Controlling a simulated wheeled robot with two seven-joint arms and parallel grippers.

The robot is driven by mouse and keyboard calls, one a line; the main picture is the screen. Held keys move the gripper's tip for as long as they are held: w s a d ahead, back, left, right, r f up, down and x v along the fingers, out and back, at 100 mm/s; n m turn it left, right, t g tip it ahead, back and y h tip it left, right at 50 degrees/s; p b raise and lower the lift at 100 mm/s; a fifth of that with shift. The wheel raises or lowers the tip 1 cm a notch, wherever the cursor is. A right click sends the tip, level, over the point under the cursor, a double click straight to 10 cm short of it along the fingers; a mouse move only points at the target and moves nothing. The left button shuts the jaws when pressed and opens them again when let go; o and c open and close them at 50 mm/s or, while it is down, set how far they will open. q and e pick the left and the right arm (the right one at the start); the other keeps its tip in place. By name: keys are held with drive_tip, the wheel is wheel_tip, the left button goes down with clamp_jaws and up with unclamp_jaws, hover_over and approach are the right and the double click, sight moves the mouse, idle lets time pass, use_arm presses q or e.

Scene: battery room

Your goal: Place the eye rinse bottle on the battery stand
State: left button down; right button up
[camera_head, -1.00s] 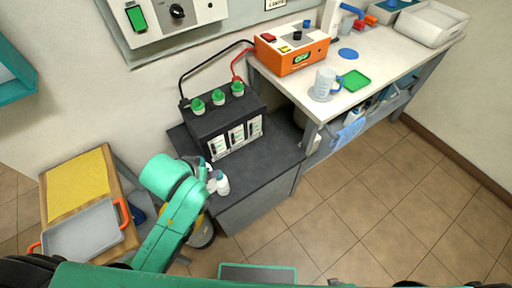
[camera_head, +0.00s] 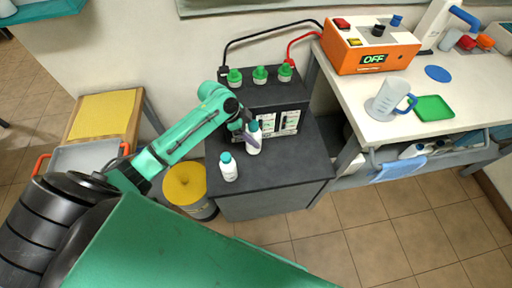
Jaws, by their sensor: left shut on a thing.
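My left gripper (camera_head: 245,134) is shut on a small white bottle with a teal cap, taken here as the eye rinse bottle (camera_head: 254,142); its label is too small to read. The bottle is nearly upright over the dark grey battery stand (camera_head: 270,182), just in front of the black battery (camera_head: 271,97). I cannot tell whether its base touches the top. A second, similar white bottle (camera_head: 229,170) stands apart near the stand's front left edge. My right gripper is not in view.
The stand's top is clear to the right of the bottles. Black and red cables run from the battery to an orange charger (camera_head: 366,49) on the white bench (camera_head: 391,126). A yellow-lidded bin (camera_head: 186,184) stands left of the stand, beyond it a cart with a grey tray (camera_head: 84,158).

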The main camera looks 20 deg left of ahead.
use_arm(q)
wheel_tip(320, 180, down, 7)
drive_tip(key=shift+f, duration=0.1)
drive_tip(key=shift+f, duration=0.1)
drive_tip(key=shift+c, duration=0.3)
unclamp_jaws()
drive_tip(key=shift+s, duration=0.1)
drive_tip(key=v, duration=1.2)
